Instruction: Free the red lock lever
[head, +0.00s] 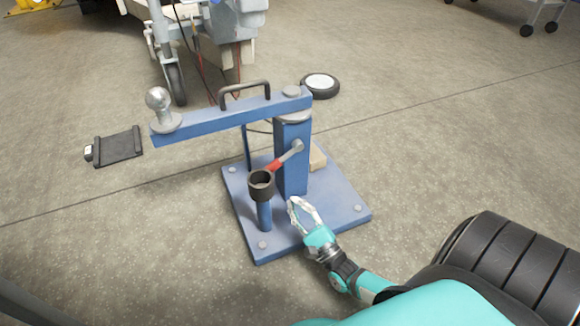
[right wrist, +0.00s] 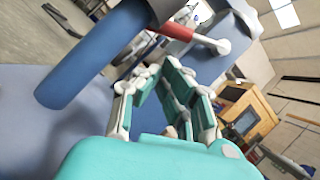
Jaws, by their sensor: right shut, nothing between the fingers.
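The red lock lever (head: 275,165) has a grey shank and a round pivot on the side of the blue upright post (head: 291,165). It slopes down left to the black cup (head: 261,184) on a short blue stub; whether its red end touches the cup I cannot tell. In the right wrist view the red lever (right wrist: 190,36) lies above and beyond my fingers, with the stub (right wrist: 92,62) to the left. My right gripper (head: 293,203) is shut and empty, low beside the post's foot, below the lever and apart from it. My left gripper is not in view.
A blue arm (head: 225,120) with a ball hitch (head: 160,108) and black handle (head: 245,92) crosses the post top. The blue base plate (head: 335,205) lies on open concrete. A black pad (head: 118,147) and small wheel (head: 321,86) lie nearby. A wooden block (head: 317,156) sits behind the post.

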